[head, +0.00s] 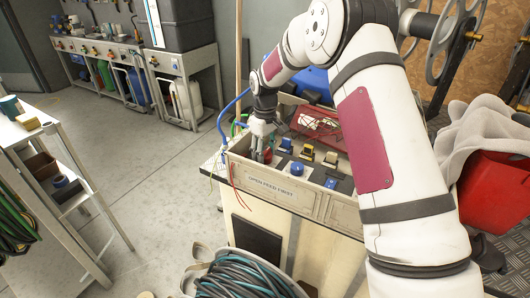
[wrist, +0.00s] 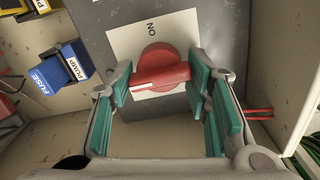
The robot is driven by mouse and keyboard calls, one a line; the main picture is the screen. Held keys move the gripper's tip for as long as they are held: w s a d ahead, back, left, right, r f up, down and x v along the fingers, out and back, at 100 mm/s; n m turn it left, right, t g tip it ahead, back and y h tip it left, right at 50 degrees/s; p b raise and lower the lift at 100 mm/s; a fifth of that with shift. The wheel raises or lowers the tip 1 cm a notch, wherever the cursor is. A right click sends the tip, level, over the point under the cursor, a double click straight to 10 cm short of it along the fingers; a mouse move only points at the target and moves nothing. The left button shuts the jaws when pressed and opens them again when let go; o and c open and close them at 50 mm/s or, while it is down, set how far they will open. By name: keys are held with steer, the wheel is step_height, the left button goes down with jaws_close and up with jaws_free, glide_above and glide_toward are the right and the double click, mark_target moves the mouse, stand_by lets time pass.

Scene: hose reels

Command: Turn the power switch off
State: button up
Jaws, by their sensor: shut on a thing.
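The power switch (wrist: 160,72) is a red rotary knob on a pale square plate (wrist: 185,30) marked ON, which appears upside down in the wrist view. Its bar handle lies nearly level across that view, with a white line at its left end. My gripper (wrist: 165,85) has its teal-padded fingers on both ends of the handle, shut on it. In the head view my gripper (head: 262,142) points down into the left end of an open-topped control box (head: 280,192). There, the fingers largely hide the switch.
Blue and yellow plugs (wrist: 62,68), labelled FUSE and PUMP, sit left of the switch in the wrist view. Thin red wires (wrist: 258,114) lie right of my fingers. A sign on the box front reads OPEN FEED FIRST (head: 277,188). A coiled hose (head: 243,277) stands in front.

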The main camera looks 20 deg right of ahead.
mark_target(265, 151)
steer(key=o, duration=0.9)
step_height(265, 151, up, 12)
steer(key=shift+r, duration=0.1)
